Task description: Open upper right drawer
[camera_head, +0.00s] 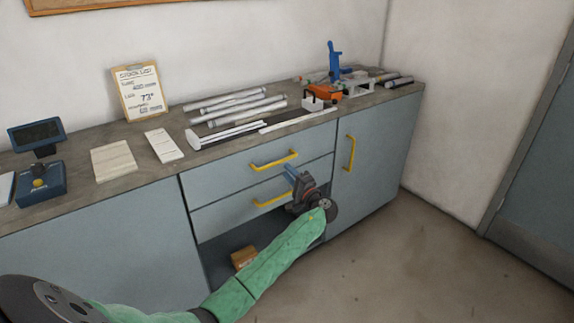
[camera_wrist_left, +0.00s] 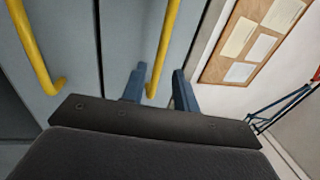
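The upper drawer (camera_head: 225,177) is a blue-grey front, closed, with a yellow bar handle (camera_head: 274,159). In the left wrist view this handle (camera_wrist_left: 165,40) runs down to the gap between my fingers. My left gripper (camera_head: 291,173), with blue fingers, is in front of the drawers, just below the right part of the upper handle. In the left wrist view it is open (camera_wrist_left: 160,82), one finger on each side of the handle's line; I cannot tell whether it touches. My right gripper is not in view.
The lower drawer's handle (camera_head: 271,199) is close below my gripper. A door with a vertical yellow handle (camera_head: 350,152) is to the right. An open bay below holds a cardboard box (camera_head: 243,257). The worktop (camera_head: 85,185) carries tubes, a clipboard (camera_head: 138,92) and a scale (camera_head: 40,180).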

